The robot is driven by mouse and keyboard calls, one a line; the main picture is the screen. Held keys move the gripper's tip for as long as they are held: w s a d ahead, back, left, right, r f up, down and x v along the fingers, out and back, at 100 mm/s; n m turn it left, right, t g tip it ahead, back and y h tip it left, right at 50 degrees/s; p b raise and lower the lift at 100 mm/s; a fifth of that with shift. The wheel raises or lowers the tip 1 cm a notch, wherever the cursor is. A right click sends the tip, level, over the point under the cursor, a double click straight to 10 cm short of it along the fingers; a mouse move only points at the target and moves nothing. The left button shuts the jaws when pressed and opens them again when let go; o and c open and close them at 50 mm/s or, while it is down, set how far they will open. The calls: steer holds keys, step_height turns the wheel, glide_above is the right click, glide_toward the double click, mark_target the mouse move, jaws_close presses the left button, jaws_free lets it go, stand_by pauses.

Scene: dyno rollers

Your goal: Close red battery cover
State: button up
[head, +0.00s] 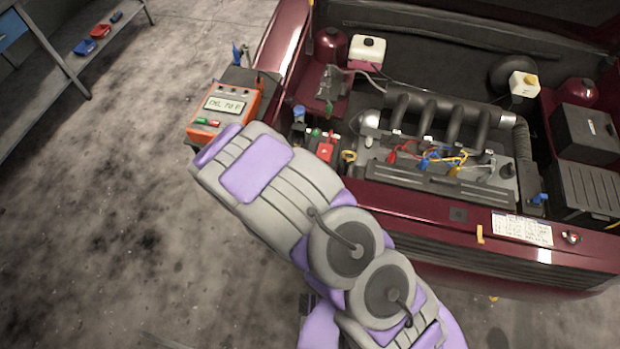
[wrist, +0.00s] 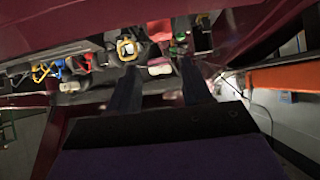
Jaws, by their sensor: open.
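The red battery cover (head: 325,152) shows as a small red piece at the front left of the engine bay, just past my forearm. I cannot tell how far its lid is tilted. In the wrist view, a red piece (wrist: 159,30) that looks like the cover is ahead of the fingers, near the top. My gripper (wrist: 160,78) is open, its two dark fingers apart and pointing toward the engine bay. A pale pinkish part (wrist: 161,69) shows between the fingertips; whether they touch it is unclear. In the head view the gripper is hidden by my arm.
An orange tester (head: 225,108) stands left of the car, close to my forearm. The dark red front edge (head: 400,205) of the car borders the bay. Coloured clips (head: 430,156) lie on the engine. A shelf (head: 90,50) stands at upper left; the floor at left is clear.

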steer(key=shift+s+r+p, duration=0.4)
steer(key=shift+s+p, duration=0.1)
steer(key=shift+p, duration=0.35)
steer(key=shift+c, duration=0.2)
